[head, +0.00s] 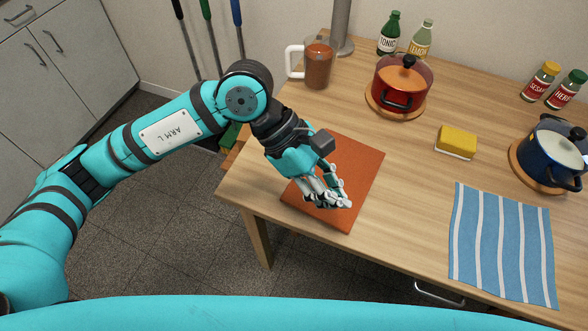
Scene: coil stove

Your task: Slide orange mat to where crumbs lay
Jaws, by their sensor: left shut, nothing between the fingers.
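The orange mat (362,160) lies flat near the left end of the wooden table, its near corner close to the front edge. My left gripper (340,201) is shut with nothing in it, over the near part of the mat. Its fingers point down and right and hide part of the mat; I cannot tell whether they touch it. No crumbs can be made out on the visible tabletop. My right gripper is not in view.
A blue striped cloth (503,246) lies at the front right, with a yellow sponge (457,141) behind it. A red pot (402,85), a jug (318,64) and bottles (390,33) stand at the back. A blue pot (552,152) is at right. Bare wood lies between mat and cloth.

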